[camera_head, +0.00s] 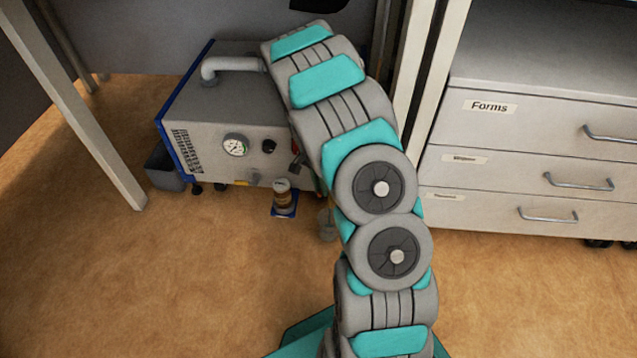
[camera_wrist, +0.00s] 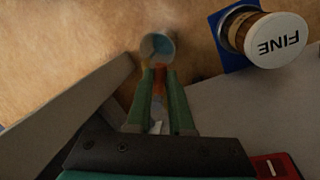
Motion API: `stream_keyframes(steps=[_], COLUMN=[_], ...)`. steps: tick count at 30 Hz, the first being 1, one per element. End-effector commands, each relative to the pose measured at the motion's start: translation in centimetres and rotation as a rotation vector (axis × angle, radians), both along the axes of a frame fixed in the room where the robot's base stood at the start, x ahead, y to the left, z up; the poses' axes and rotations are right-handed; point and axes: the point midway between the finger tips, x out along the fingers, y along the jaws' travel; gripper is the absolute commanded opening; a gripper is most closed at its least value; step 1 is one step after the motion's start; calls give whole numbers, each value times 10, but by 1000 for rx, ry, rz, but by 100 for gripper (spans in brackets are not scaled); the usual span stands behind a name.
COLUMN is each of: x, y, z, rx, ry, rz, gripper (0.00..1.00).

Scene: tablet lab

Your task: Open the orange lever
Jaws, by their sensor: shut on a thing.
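The orange lever (camera_wrist: 158,82) shows in the wrist view as a small orange piece between my fingers. My gripper (camera_wrist: 160,72), with two green fingers, is shut on it. The grey machine (camera_head: 213,108) with a blue edge and a round gauge (camera_head: 235,145) stands on the floor in the head view. My arm hides the gripper and the lever there. How far the lever is turned cannot be told.
A small cup (camera_wrist: 157,46) stands on the floor beyond my fingertips. A jar marked FINE (camera_wrist: 278,40) is on a blue mat (camera_wrist: 226,50). A red switch (camera_wrist: 275,167) shows low right. White drawers (camera_head: 535,125) stand right; a table leg (camera_head: 85,120) stands left.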

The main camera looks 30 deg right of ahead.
Motion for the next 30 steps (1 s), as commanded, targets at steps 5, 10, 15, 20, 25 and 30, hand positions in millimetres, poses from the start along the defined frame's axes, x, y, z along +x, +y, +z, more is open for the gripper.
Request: stream_keyframes(steps=[5, 10, 15, 20, 25, 30], x=[-8, -15, -20, -22, -23, -24], y=[-2, -6, -9, -12, -14, -15], z=[1, 1, 0, 0, 0, 0], rx=[1, 2, 1, 1, 0, 0], ry=[0, 3, 3, 1, -1, 0], rz=[163, 309, 431, 516, 569, 595], gripper=[0, 0, 0, 0, 0, 0])
